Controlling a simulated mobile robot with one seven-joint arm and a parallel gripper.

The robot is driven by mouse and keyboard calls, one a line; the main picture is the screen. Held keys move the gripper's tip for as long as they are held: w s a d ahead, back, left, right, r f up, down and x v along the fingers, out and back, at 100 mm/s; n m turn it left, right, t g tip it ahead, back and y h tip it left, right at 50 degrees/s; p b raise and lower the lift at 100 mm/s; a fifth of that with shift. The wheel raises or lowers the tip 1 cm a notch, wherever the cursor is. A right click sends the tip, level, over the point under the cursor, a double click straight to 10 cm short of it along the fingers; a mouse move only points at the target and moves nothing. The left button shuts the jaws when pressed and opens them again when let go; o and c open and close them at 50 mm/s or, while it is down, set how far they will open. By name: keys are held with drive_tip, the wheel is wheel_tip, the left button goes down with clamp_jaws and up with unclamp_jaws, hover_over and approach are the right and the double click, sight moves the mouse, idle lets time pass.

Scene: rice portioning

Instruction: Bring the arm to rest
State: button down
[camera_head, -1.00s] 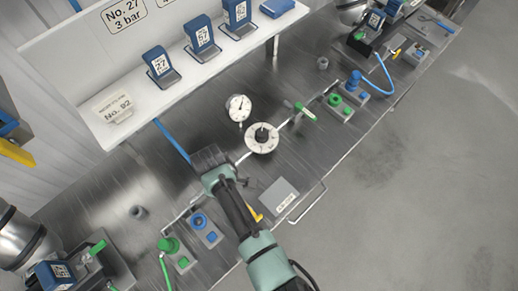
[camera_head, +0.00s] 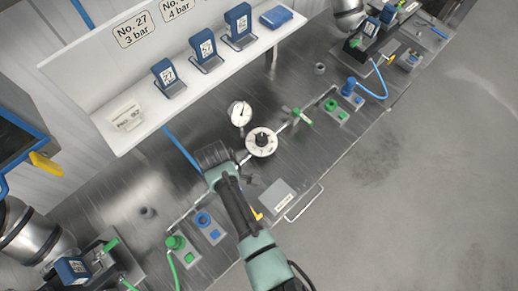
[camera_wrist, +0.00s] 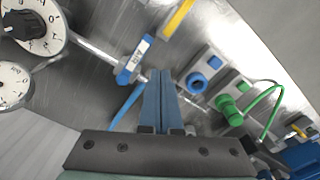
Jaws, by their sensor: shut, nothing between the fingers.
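My arm reaches up from the bottom of the head view over the steel bench (camera_head: 330,130). My gripper (camera_head: 208,153) hangs above the bench, left of the white dial with the black knob (camera_head: 261,142). Its fingertips are hard to make out in the head view. In the wrist view the two blue-grey fingers of my gripper (camera_wrist: 158,75) lie side by side, shut and empty. A blue lever with a white label (camera_wrist: 134,60) on a pipe shows just left of the fingertips; I cannot tell the gap between them.
A round gauge (camera_head: 239,113) stands beside the dial. A white shelf (camera_head: 200,85) with blue labelled devices runs behind. Blue (camera_head: 203,220) and green (camera_head: 175,243) fittings and a grey box (camera_head: 278,196) are near the front edge. Other robot arms stand at both ends. Floor at right is clear.

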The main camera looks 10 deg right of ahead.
drive_tip(key=shift+r, duration=0.6)
drive_tip(key=w+a+r+m+t+y+b, duration=0.1)
drive_tip(key=w+a+r+m+t+b, duration=0.15)
drive_tip(key=w+r+t+b, duration=0.8)
drive_tip(key=w+r+m+t+y, duration=0.15)
drive_tip(key=w+r, duration=0.35)
drive_tip(key=r, duration=0.5)
drive_tip(key=w+r+m+t, duration=0.15)
drive_tip(key=w+r, duration=0.35)
drive_tip(key=r, duration=0.6)
drive_tip(key=s+d+r+m+t+b, duration=0.1)
drive_tip(key=s+r+t+b, duration=0.2)
drive_tip(key=r, duration=0.6)
drive_tip(key=s+d+r+m+t+b, duration=0.1)
drive_tip(key=s+d+r+m+t, duration=0.15)
drive_tip(key=r+t, duration=0.45)
drive_tip(key=s+d+r+m+t+h+b, duration=0.2)
drive_tip(key=s+d+r+m+t, duration=0.1)
drive_tip(key=s+r, duration=1)
drive_tip(key=shift+s+d+m+t+b, duration=0.4)
drive_tip(key=shift+s+d+t, duration=0.05)
drive_tip(key=shift+s+d, duration=0.05)
